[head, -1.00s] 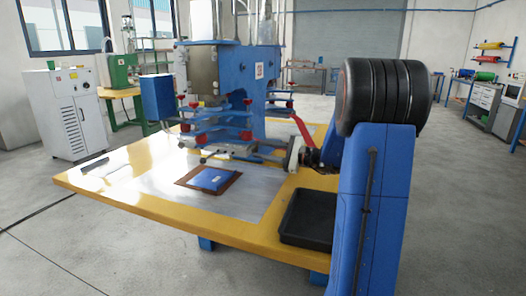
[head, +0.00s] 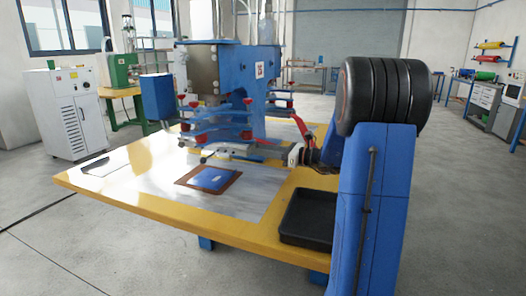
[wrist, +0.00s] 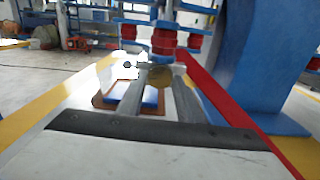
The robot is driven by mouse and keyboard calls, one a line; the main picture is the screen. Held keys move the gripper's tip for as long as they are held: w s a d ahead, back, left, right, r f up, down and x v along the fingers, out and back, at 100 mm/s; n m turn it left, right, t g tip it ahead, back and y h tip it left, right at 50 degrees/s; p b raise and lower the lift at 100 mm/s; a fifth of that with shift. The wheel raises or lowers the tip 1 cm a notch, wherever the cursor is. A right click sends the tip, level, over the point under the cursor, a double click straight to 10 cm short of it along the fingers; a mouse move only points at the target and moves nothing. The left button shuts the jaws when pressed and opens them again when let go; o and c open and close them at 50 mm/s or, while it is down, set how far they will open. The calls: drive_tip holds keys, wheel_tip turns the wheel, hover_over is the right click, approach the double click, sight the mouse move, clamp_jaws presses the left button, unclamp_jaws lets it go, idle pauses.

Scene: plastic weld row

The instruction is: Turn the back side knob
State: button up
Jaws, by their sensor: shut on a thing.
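In the wrist view, my gripper (wrist: 152,80) has its two grey fingers closed around a round, dull brass-coloured knob (wrist: 162,74). The knob sits in front of the stacked blue plates and red spacers of the welding press. In the head view, my gripper's white body (head: 295,154) is at the right side of the blue press (head: 260,75), just above the table. The fingertips and the knob are too small to make out there. A blue pad on a brown frame (head: 212,179) lies on the table below the press; it also shows in the wrist view (wrist: 149,97).
The yellow-edged table (head: 140,205) carries a light metal sheet. A black tray (head: 307,219) sits at its right front corner. A red bar (wrist: 205,90) runs close to the right of my fingers, with the blue press column (wrist: 250,60) beyond it.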

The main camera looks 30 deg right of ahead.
drive_tip(key=shift+f+m, duration=0.1)
drive_tip(key=shift+m, duration=0.3)
drive_tip(key=o, duration=1)
drive_tip(key=shift+o, duration=0.2)
drive_tip(key=shift+s+d, duration=0.1)
drive_tip(key=v, duration=1.7)
drive_tip(key=shift+s+d, duration=0.1)
